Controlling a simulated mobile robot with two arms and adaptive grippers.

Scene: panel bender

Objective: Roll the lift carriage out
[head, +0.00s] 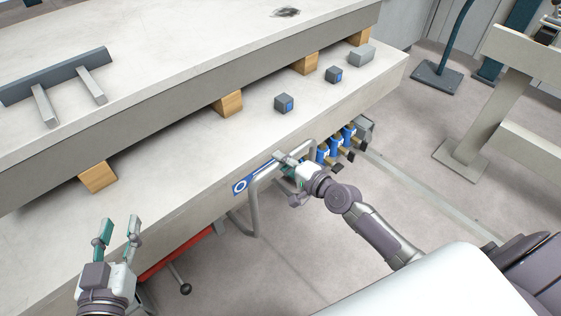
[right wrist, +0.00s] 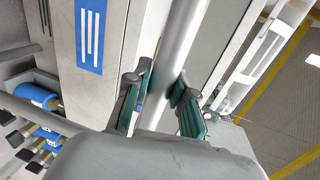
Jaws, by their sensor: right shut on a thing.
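A grey tubular handle (head: 253,212) stands out at the front edge of the pale lower slab, beside a blue label. In the right wrist view the handle bar (right wrist: 182,38) runs between the two green finger pads. My right gripper (head: 287,166) is shut on this bar; it also shows in the right wrist view (right wrist: 162,92). A red part (head: 178,254) shows low under the slab, and most of what lies beneath is hidden. I cannot tell how much of it is the lift carriage. My left gripper (head: 119,232) is open and empty at the lower left, in front of the slab.
Several blue cylinders (head: 336,146) sit under the slab edge, right of the handle. A lever with a black knob (head: 185,288) sticks out below. Wooden blocks (head: 228,103) separate the slabs. Open floor (head: 290,260) lies in front; a pale stand (head: 462,150) is at the right.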

